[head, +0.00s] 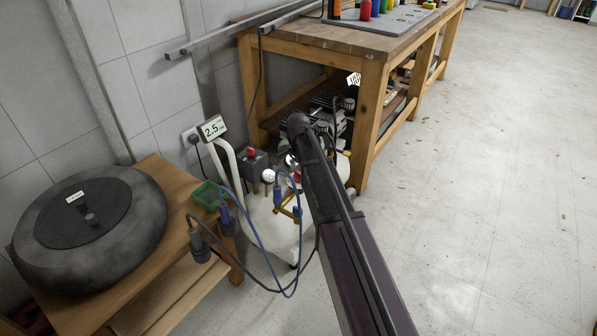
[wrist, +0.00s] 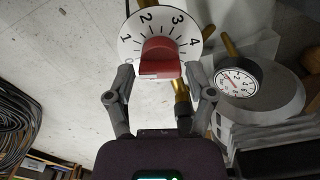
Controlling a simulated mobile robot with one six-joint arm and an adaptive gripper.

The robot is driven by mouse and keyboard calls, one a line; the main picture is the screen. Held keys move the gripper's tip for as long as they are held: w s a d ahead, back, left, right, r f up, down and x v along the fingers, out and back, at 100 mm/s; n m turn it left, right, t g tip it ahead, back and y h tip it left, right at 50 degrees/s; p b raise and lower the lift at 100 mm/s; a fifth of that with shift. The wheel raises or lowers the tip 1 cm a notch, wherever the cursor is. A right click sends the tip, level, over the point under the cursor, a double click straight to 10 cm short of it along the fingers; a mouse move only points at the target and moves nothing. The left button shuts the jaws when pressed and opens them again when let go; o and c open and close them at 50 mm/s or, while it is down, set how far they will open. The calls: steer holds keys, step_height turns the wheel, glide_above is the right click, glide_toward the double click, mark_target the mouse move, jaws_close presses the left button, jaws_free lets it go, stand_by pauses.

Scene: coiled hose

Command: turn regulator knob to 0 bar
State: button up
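The regulator's red knob (wrist: 160,58) sits on a round white dial (wrist: 133,48) in the wrist view. The digits 1, 2, 3 and 4 are readable around it, with a faint 0 at the lower left. I cannot tell which mark the knob points at. My gripper (wrist: 160,76) is open, its two fingers spread to the left and right of the knob, with gaps to it. In the head view my arm hides most of the regulator and my gripper. A display (head: 213,128) there reads 2.5.
A round pressure gauge (wrist: 237,82) is right of the dial. The white compressor tank (head: 262,225) stands between a low wooden table (head: 165,185) and a workbench (head: 372,85). Blue and black hoses (head: 262,262) loop in front of it.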

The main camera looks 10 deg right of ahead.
steer(key=c, duration=0.6)
steer(key=shift+o, duration=0.2)
steer(key=shift+n, duration=1.7)
steer(key=o, duration=1.1)
steer(key=shift+o, duration=0.2)
steer(key=shift+m, duration=0.5)
